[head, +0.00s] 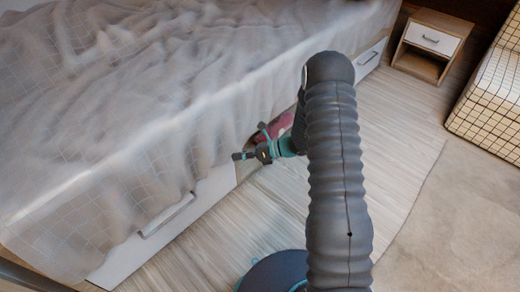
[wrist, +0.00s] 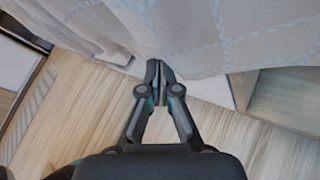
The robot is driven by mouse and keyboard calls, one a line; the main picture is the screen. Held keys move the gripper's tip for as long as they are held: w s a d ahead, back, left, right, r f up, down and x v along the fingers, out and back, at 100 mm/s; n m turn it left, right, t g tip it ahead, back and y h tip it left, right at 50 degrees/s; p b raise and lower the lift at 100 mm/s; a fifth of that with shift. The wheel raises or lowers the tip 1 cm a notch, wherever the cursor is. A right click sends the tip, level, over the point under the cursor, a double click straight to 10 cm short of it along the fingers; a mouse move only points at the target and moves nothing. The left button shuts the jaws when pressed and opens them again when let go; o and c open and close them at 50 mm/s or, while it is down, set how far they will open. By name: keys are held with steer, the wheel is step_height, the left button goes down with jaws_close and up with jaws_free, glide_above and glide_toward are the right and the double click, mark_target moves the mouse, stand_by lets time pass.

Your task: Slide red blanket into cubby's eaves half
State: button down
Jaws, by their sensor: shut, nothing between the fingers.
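A red, folded-looking thing (head: 281,125), likely the red blanket, shows at the bed's lower side in the head view. My arm hides part of it. It sits at a dark gap between the drawer fronts, likely the cubby, whose inside I cannot make out. My gripper (head: 241,156) is beside the bed, to the left of and a little below the red thing. In the wrist view my gripper (wrist: 165,87) is shut and empty, its tips at the hem of the hanging cover. No red shows in the wrist view.
A pale sheer bed cover (head: 120,130) hangs over the bed side. A white drawer front (head: 165,222) with a handle is at lower left. A nightstand (head: 431,45) and a checked piece of furniture (head: 490,100) stand at right. The wooden floor (head: 400,150) is clear.

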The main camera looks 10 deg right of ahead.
steer(key=w+d+f+m+t+h, duration=0.2)
steer(key=w+d+f+m+t, duration=0.1)
steer(key=f+m, duration=0.4)
steer(key=w+d+f+m+t+h+b, duration=0.1)
steer(key=w+d+f+m+t+h, duration=0.1)
steer(key=d+f+m+t, duration=0.3)
steer(key=w+d+f+m+t+h, duration=0.3)
steer(key=w+d+f+m+t, duration=0.1)
steer(key=f+m, duration=0.6)
steer(key=shift+w+d+m+t, duration=0.35)
steer(key=shift+w+t, duration=0.25)
steer(key=shift+t, duration=0.2)
steer(key=b+x, duration=0.1)
steer(key=x, duration=0.8)
steer(key=shift+w+d+b, duration=0.3)
steer(key=shift+w+d, duration=0.75)
steer(key=shift+w, duration=0.15)
steer(key=shift+w+d, duration=0.4)
